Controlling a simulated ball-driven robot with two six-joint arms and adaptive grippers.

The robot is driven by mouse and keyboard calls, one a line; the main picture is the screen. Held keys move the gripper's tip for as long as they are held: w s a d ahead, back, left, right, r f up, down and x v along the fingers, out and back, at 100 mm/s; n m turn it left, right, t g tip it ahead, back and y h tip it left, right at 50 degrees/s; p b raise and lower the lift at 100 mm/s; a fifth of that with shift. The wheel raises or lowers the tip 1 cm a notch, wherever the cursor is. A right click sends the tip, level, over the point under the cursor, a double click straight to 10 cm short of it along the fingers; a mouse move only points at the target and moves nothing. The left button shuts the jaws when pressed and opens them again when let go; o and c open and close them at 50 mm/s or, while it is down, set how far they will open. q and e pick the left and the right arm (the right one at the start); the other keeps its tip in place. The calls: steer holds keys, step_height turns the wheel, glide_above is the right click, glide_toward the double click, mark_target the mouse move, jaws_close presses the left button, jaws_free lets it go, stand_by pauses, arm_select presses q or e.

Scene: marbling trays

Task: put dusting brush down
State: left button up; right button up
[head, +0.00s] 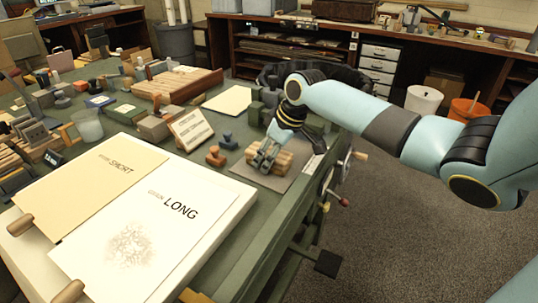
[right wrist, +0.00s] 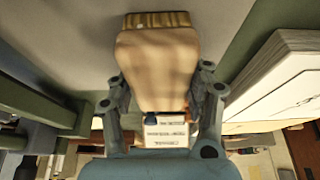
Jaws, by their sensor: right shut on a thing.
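The dusting brush (right wrist: 157,55) has a pale wooden body, with a dark band and a tan edge at its far end in the right wrist view. My right gripper (right wrist: 161,85) is shut on it, one finger on each side. In the head view my right gripper (head: 268,158) points down with the tan wooden brush (head: 290,161) between and beside its fingers. The brush is low over a grey mat (head: 268,181) at the bench's right edge. I cannot tell whether it touches the mat. My left gripper is not in view.
A white board (head: 226,222) with sheets marked SHORT and LONG fills the near left. Orange-brown and blue stamps (head: 215,156) and a small sign (head: 190,128) stand left of the mat. Tools crowd the far left.

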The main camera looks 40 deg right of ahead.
steer(key=o, duration=1)
steer(key=shift+s+r, duration=0.1)
steer(key=shift+r, duration=0.4)
steer(key=p+v, duration=0.2)
steer(key=v, duration=0.9)
steer(key=shift+s+r, duration=0.1)
